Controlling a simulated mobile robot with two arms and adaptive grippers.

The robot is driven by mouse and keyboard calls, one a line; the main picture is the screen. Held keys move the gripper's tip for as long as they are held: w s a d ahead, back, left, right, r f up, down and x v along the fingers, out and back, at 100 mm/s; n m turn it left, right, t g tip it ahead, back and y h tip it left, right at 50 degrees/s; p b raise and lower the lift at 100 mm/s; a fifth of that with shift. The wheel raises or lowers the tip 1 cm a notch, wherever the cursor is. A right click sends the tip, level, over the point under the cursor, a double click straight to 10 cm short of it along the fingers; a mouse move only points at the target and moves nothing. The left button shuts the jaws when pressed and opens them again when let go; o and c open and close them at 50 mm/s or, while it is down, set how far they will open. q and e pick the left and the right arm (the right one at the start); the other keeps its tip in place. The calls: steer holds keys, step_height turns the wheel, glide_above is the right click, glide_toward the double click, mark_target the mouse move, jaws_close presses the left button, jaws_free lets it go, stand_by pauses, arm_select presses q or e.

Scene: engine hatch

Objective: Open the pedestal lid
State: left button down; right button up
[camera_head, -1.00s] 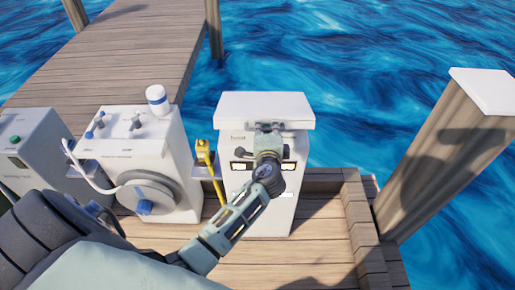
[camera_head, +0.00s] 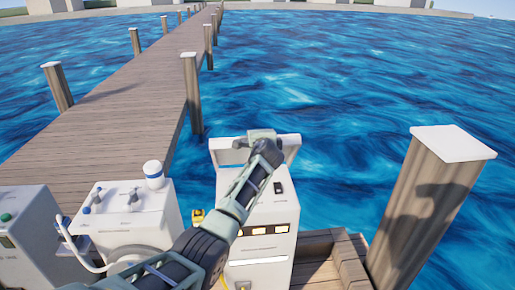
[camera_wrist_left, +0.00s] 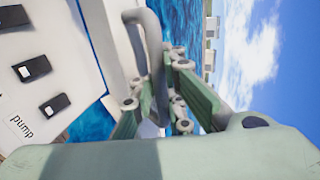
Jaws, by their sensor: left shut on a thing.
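The white pedestal (camera_head: 263,215) stands on the dock in the middle of the head view. Its lid (camera_head: 224,155) is raised and tilted up at the back, so the top of the body with a dark switch shows. My left gripper (camera_head: 262,136) is up at the lid, partly hidden by its own wrist. In the left wrist view, my left gripper (camera_wrist_left: 158,98) is shut on the lid's grey bar handle (camera_wrist_left: 150,45). A panel marked "pump" (camera_wrist_left: 40,75) with black switches shows at the left there. My right gripper is not in view.
A white machine with a round front (camera_head: 125,215) and a grey box (camera_head: 28,235) stand to the left. A yellow nozzle (camera_head: 198,216) is beside the pedestal. A thick wooden post (camera_head: 425,205) stands at the right. Water lies behind the pedestal.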

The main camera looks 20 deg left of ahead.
arm_select(q)
steer(key=shift+w+a+r+g, duration=0.25)
steer(key=shift+w+a+r, duration=0.1)
steer(key=shift+w+r, duration=0.3)
steer(key=shift+w+a+r+g, duration=0.25)
steer(key=shift+w+a+r, duration=0.1)
steer(key=shift+w+r, duration=0.3)
steer(key=shift+w+a+r+h+p, duration=0.3)
steer(key=shift+w+h, duration=0.1)
steer(key=shift+w, duration=0.05)
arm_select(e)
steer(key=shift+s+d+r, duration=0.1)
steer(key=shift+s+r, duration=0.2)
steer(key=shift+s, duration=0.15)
arm_select(q)
steer(key=shift+w, duration=0.1)
steer(key=c, duration=2.2)
jaws_free()
steer(key=o, duration=0.4)
steer(key=shift+s, duration=0.2)
steer(key=shift+d, duration=0.1)
steer(key=shift+f, duration=0.15)
steer(key=v, duration=1.2)
steer(key=shift+r, duration=0.25)
steer(key=shift+w, duration=0.15)
